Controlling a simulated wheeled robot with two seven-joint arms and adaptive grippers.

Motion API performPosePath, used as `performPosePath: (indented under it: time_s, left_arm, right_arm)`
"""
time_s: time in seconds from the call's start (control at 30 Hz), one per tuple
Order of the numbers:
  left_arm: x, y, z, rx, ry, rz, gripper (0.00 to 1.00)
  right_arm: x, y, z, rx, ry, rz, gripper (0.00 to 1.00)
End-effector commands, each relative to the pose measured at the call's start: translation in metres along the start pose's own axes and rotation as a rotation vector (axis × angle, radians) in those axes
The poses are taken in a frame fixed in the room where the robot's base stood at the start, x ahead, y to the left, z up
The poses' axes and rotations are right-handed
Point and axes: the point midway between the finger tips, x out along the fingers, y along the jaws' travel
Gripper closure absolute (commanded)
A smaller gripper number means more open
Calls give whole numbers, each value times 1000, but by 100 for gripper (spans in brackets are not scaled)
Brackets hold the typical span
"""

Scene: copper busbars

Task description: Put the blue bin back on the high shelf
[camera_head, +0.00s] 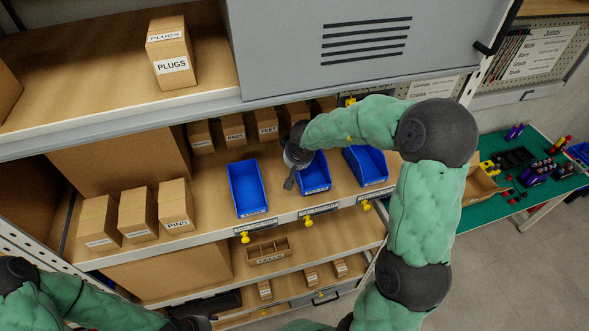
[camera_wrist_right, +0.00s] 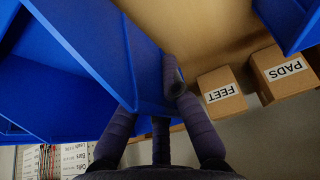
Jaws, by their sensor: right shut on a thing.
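Three blue bins stand in a row on the middle shelf (camera_head: 285,212): a left one (camera_head: 247,190), a middle one (camera_head: 317,181) and a right one (camera_head: 366,166). My right gripper (camera_head: 290,182) reaches down to the left side of the middle bin and partly covers it. In the right wrist view my right gripper (camera_wrist_right: 155,95) is shut on a wall of this blue bin (camera_wrist_right: 90,60), with fingers on both sides. The bin appears to rest on the shelf. My left gripper (camera_head: 195,323) shows only in part at the bottom edge; its fingers are unclear.
Small cartons stand behind the bins, among them PADS (camera_head: 233,128) and FEET (camera_head: 267,122). A PINS box (camera_head: 175,205) is to the left. The upper shelf (camera_head: 100,80) holds a PLUGS box (camera_head: 170,52) beside a grey cabinet (camera_head: 365,45).

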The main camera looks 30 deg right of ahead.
Motion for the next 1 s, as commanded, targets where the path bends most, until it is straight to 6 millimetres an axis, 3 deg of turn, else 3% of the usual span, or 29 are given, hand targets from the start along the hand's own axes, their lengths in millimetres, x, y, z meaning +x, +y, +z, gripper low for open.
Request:
performPosePath:
  time_s: [0.2, 0.6, 0.7, 1.0]
  left_arm:
    - [0, 0, 0, 0, 0, 0, 45]
    - [0, 0, 0, 0, 0, 0, 45]
    - [0, 0, 0, 0, 0, 0, 45]
    - [0, 0, 0, 0, 0, 0, 45]
  right_arm:
    - [22, 0, 11, -1, -2, -1, 100]
    - [26, 0, 13, -1, -2, -1, 100]
    - [26, 0, 13, -1, -2, -1, 71]
    - [25, 0, 13, -1, -2, -1, 70]
